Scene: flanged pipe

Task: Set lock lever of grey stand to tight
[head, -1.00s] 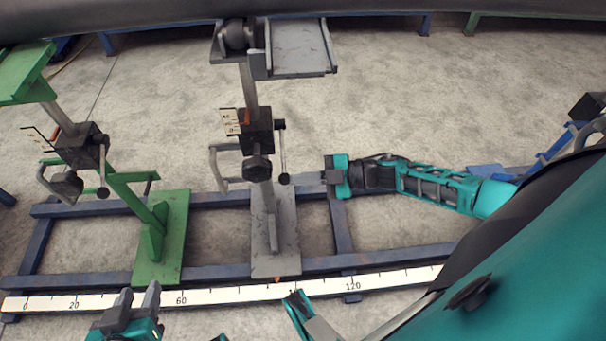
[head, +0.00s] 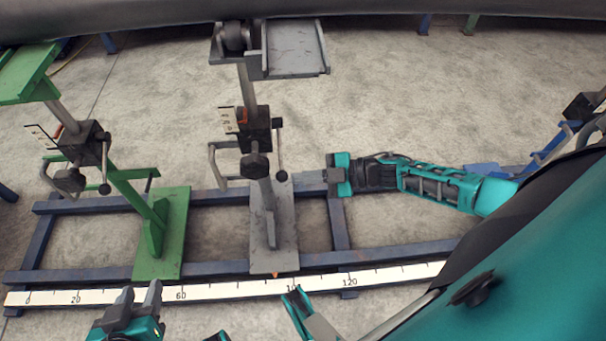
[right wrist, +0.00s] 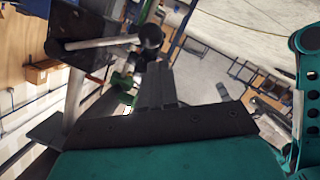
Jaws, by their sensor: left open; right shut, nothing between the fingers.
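The grey stand (head: 271,225) stands upright in the middle of the head view, with a dark clamp block (head: 257,133) on its post. Its lock lever (head: 280,150), a thin rod ending in a black ball, hangs nearly straight down at the block's right side. The lever also shows in the right wrist view (right wrist: 105,42), its ball just beyond and left of the fingers. My right gripper (head: 298,178) is shut and empty, just right of the ball with a small gap seen. My left gripper (head: 141,296) is open and empty at the bottom left, far from the stand.
A green stand (head: 160,235) with a similar clamp and lever stands to the left. Both stands rest on a blue rail frame (head: 215,272) with a white scale strip (head: 225,291) in front. A bent handle (head: 214,165) sticks out left of the grey clamp.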

